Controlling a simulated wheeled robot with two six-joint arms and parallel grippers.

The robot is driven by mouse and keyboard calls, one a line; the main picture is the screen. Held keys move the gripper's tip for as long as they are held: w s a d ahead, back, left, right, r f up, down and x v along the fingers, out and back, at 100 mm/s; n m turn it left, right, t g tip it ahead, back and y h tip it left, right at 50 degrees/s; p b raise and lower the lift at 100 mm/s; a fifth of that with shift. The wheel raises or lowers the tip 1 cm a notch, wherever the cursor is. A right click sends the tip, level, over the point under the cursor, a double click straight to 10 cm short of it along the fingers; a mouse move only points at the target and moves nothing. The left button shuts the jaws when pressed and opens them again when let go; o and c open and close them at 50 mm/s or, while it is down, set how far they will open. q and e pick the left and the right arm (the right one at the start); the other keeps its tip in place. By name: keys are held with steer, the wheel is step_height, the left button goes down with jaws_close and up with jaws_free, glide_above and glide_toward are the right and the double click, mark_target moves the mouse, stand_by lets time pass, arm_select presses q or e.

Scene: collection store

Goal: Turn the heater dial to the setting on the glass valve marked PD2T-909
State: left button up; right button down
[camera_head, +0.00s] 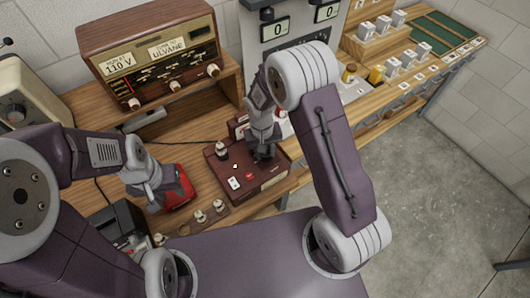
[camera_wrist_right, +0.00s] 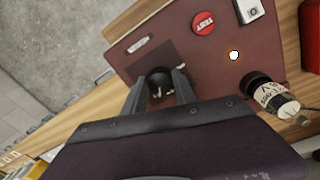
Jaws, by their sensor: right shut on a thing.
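A dark red box (camera_head: 262,190) stands on the bench with a round black dial (camera_wrist_right: 158,76) on its top. My right gripper (camera_wrist_right: 160,88) is shut on this dial, a finger on each side; it also shows over the box in the head view (camera_head: 263,152). The dial's pointer and scale are mostly hidden. A glass valve (camera_wrist_right: 272,97) with a pale label and dark base stands on the same box, also in the head view (camera_head: 222,150); its marking is not fully readable. My left gripper (camera_head: 158,200) is beside a red object; its fingers are unclear.
The box also has a red TEST button (camera_wrist_right: 204,23), a white switch (camera_wrist_right: 248,10) and a lit lamp (camera_wrist_right: 234,55). Several small valves (camera_head: 201,216) stand in a wooden strip in front. A wooden radio (camera_head: 150,60) is behind. The red object (camera_head: 180,190) lies left of the box.

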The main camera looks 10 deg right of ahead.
steer(key=shift+m, duration=1.5)
steer(key=c, duration=1)
jaws_free()
step_height(320, 180, up, 9)
steer(key=b, duration=0.1)
steer(key=shift+a, duration=0.25)
steer(key=shift+b, duration=0.3)
